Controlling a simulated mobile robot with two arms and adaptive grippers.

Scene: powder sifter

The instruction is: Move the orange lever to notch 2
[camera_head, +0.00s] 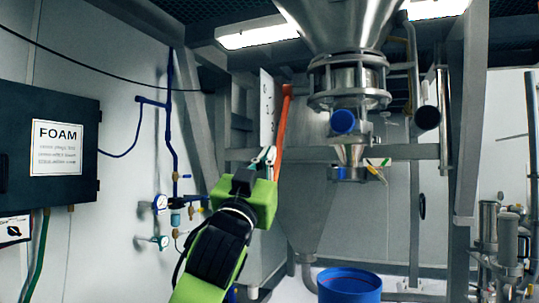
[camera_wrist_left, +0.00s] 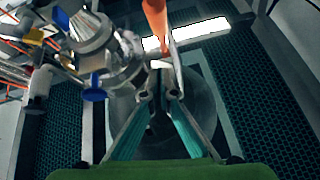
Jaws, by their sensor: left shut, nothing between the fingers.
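The orange lever (camera_head: 282,120) stands nearly upright beside a white notch plate (camera_head: 267,110) in the head view, left of the steel hopper. In the left wrist view the lever (camera_wrist_left: 155,22) comes down from the top edge, with the pale plate edge to its right. My left gripper (camera_head: 265,155) is just below and left of the lever's lower part in the head view. Its fingers are shut with nothing between them, and the fingertips (camera_wrist_left: 159,92) point up toward the lever in the wrist view. Whether they touch the lever, I cannot tell. The plate's markings are too small to read surely.
The steel hopper (camera_head: 340,22) and its valve hang right of the lever, with a blue cap (camera_head: 343,122). A blue drum (camera_head: 348,286) stands below. A dark FOAM box (camera_head: 50,145) is on the left wall. Grey frame beams surround the lever.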

